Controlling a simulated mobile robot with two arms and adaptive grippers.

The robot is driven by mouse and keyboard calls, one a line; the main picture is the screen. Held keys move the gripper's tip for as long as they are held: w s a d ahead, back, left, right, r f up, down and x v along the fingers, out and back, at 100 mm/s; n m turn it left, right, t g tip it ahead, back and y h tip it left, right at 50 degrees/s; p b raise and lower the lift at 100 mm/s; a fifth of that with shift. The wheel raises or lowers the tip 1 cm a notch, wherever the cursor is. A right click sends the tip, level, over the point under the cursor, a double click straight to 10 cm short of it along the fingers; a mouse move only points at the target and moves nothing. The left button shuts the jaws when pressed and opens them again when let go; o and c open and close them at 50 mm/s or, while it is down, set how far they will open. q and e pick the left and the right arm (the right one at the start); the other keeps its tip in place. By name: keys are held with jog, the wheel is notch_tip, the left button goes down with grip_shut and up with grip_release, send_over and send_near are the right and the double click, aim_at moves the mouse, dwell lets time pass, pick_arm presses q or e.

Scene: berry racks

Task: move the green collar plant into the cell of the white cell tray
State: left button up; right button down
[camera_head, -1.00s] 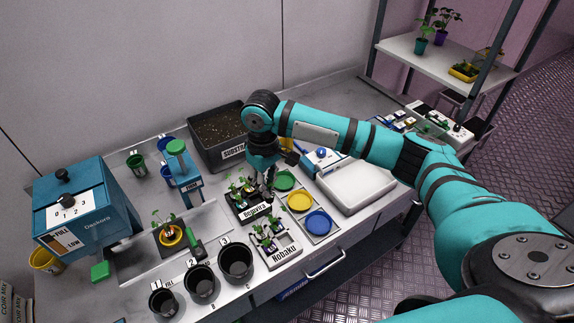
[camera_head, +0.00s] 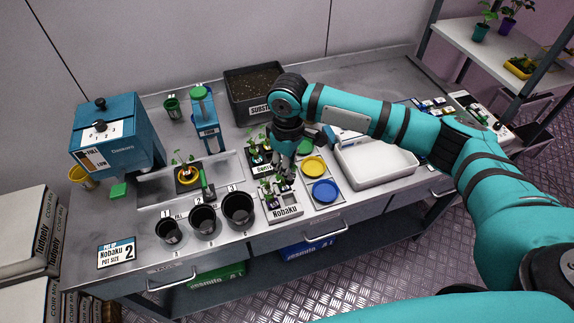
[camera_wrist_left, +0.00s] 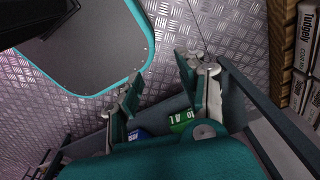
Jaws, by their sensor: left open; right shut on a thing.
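The white cell tray (camera_head: 287,215), labelled Nobaku, sits near the front edge of the bench in the head view, with small plants in or above its back cells. My right gripper (camera_head: 285,181) points down over the tray's back right part, shut on a small plant (camera_head: 283,187). The fingers hide most of this plant, and its collar colour cannot be made out. A dark tray (camera_head: 262,169) with plants stands just behind the white tray. My left gripper (camera_wrist_left: 160,72) is open and empty in the left wrist view, above the floor.
Yellow (camera_head: 313,166) and blue (camera_head: 325,191) discs lie right of the white tray; black pots (camera_head: 238,208) stand left of it. A substrate bin (camera_head: 252,92) is behind, and a white basin (camera_head: 375,165) is at the right.

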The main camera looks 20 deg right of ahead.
aim_at(287, 181)
jog(key=shift+f+b, duration=0.65)
jog(key=shift+f, duration=0.1)
jog(key=shift+f+b, duration=0.3)
jog(key=shift+b, duration=0.05)
notch_tip(287, 181, down, 2)
jog(key=b, duration=0.3)
jog(key=shift+f, duration=1.05)
pick_arm(q)
notch_tip(287, 181, down, 6)
jog(key=shift+s+d+f+b, duration=0.15)
jog(key=shift+s+d+b, duration=0.15)
pick_arm(e)
jog(key=shift+f, duration=2.15)
jog(key=c, duration=1.3)
grip_release()
jog(key=shift+o, duration=0.2)
